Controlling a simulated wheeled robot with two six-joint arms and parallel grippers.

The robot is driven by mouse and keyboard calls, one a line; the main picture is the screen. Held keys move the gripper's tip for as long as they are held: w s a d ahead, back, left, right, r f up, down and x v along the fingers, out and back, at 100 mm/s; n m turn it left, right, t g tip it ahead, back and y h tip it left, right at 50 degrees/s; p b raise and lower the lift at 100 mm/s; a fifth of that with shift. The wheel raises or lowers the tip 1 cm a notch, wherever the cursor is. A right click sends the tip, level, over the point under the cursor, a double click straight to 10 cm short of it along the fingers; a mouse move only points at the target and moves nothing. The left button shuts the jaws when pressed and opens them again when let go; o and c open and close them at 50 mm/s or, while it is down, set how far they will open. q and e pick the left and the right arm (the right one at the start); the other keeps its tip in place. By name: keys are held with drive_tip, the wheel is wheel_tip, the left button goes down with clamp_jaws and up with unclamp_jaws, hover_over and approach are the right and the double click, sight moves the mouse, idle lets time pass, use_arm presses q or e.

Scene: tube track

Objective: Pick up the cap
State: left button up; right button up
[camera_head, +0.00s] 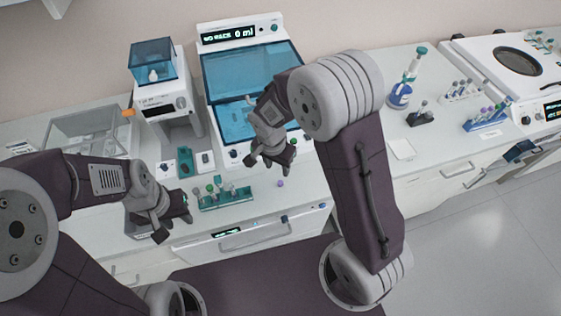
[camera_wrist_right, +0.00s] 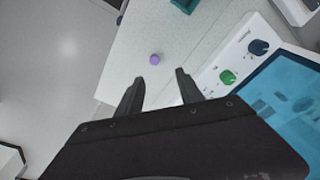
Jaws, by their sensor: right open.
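The cap is a small purple disc (camera_head: 280,183) lying on the white counter in front of the blue-lidded machine. In the right wrist view the cap (camera_wrist_right: 156,59) lies on the counter beyond the fingertips, apart from them. My right gripper (camera_head: 288,167) is above the counter just behind the cap; its two fingers (camera_wrist_right: 158,78) are spread and empty. My left gripper (camera_head: 172,228) is at the counter's front edge, left of the green tube rack (camera_head: 238,199); its fingers are too small and dark to judge.
The rack holds several capped tubes left of the cap. The machine with the blue lid (camera_head: 222,90) stands behind my right gripper. A blue rack (camera_head: 487,121) and a dark rack (camera_head: 421,119) stand on the right counter. Counter around the cap is clear.

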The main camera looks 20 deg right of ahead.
sight(281, 182)
drive_tip(key=f, duration=0.1)
drive_tip(key=s+f, duration=0.1)
drive_tip(key=f, duration=0.1)
drive_tip(key=shift+s+d, duration=0.1)
drive_tip(key=shift+s, duration=0.1)
drive_tip(key=shift+w+f, duration=0.25)
drive_tip(key=shift+w, duration=0.1)
drive_tip(key=shift+f+p, duration=0.25)
drive_tip(key=shift+p, duration=0.05)
drive_tip(key=f, duration=0.3)
drive_tip(key=shift+s+d+f+p, duration=0.25)
drive_tip(key=shift+f+p, duration=0.05)
drive_tip(key=shift+w+f, duration=0.2)
drive_tip(key=shift+f, duration=0.05)
drive_tip(key=shift+w+f, duration=0.1)
drive_tip(key=shift+w, duration=0.15)
use_arm(q)
drive_tip(key=shift+s+a+r, duration=0.1)
drive_tip(key=shift+s+r, duration=0.95)
drive_tip(key=shift+s, duration=0.15)
use_arm(e)
drive_tip(key=shift+s, duration=0.25)
clamp_jaws()
